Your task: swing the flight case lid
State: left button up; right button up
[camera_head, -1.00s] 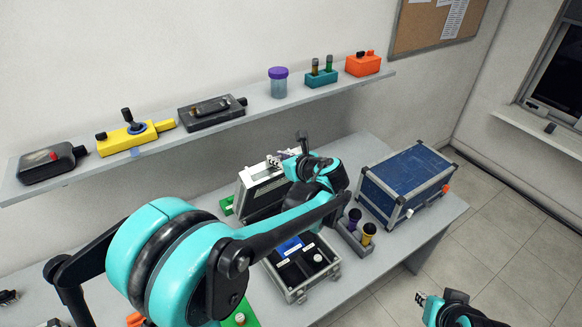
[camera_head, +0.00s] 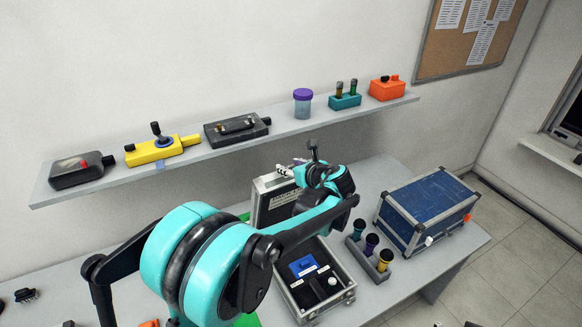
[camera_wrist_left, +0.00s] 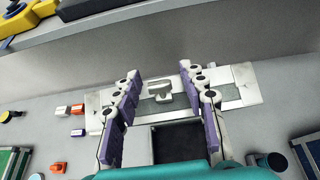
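The flight case stands open on the table in the head view, a black case with silver edges. Its lid (camera_head: 270,200) stands raised at the back, and its base (camera_head: 308,312) faces up with a blue item and dark compartments inside. My left gripper (camera_head: 288,170) is at the top of the lid and partly covers it. In the left wrist view, the purple-padded fingers of my left gripper (camera_wrist_left: 162,76) are spread apart, one on each side of the handle (camera_wrist_left: 160,90) on the lid's edge; contact cannot be told. Only a sliver of my right arm shows at the bottom edge.
A larger blue case (camera_head: 432,208) stands right of the flight case. A grey holder (camera_head: 371,268) with several dark bottles stands between them. A wall shelf (camera_head: 220,148) with several items runs behind and above the lid. Free tabletop lies around the blue case.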

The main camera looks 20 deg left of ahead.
pick_arm(q)
jog(key=v, duration=1.2)
jog(key=s+d+f+n+h+b, duration=0.2)
jog(key=s+f+n+h+b, duration=0.3)
jog(key=s+f+n, duration=0.6)
jog(key=s+d+f+n+h+b, duration=0.2)
jog(key=s+f+n+h+b, duration=0.3)
jog(key=s+f+n, duration=0.6)
jog(key=n+b, duration=0.1)
jog(key=n, duration=0.2)
jog(key=shift+d, duration=0.4)
